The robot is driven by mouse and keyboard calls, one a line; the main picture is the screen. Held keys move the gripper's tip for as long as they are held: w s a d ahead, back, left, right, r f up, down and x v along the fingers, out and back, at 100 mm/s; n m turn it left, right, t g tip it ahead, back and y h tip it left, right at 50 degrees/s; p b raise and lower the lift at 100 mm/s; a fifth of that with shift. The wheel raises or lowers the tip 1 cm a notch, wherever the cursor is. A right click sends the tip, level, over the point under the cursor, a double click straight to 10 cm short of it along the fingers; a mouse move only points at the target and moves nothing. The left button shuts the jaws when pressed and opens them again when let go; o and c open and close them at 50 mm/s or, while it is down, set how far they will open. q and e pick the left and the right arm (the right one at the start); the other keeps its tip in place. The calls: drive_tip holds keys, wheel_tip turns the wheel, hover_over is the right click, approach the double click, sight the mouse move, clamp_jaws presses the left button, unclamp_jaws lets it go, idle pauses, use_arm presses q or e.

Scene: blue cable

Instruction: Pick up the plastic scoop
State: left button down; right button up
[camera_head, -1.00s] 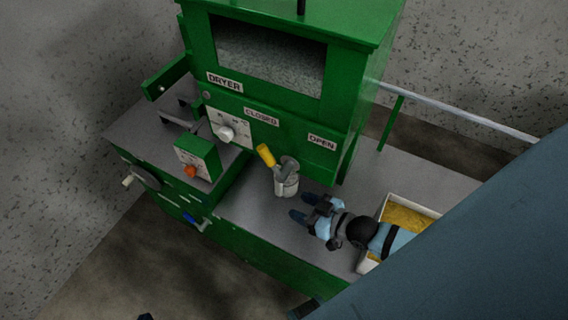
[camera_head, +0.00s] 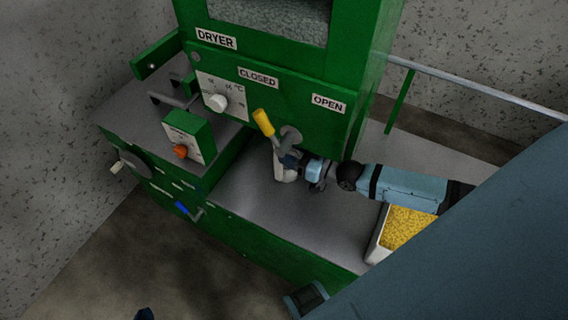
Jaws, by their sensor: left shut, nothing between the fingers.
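A pale, cup-like thing (camera_head: 284,174) stands below the dryer's lever; it looks like the plastic scoop, but it is partly hidden and I cannot be sure. My left gripper (camera_head: 291,159) is at its upper right side, close to it or touching it. The fingers are shut with nothing seen between them. They overlap the thing's right part and the grey lever pivot behind. My right gripper is not clearly in view.
The green dryer (camera_head: 290,55) rises right behind, its yellow-handled lever (camera_head: 263,122) just above my gripper. A white tray of yellow pellets (camera_head: 376,250) lies at right under my arm. The grey worktop (camera_head: 285,220) in front is clear. A green control box (camera_head: 190,135) stands left.

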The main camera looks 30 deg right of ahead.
drive_tip(key=shift+x, duration=2.7)
drive_tip(key=shift+s+a+r, duration=0.1)
drive_tip(key=shift+a+r, duration=0.1)
drive_tip(key=c, duration=0.9)
clamp_jaws()
drive_tip(key=shift+r, duration=0.15)
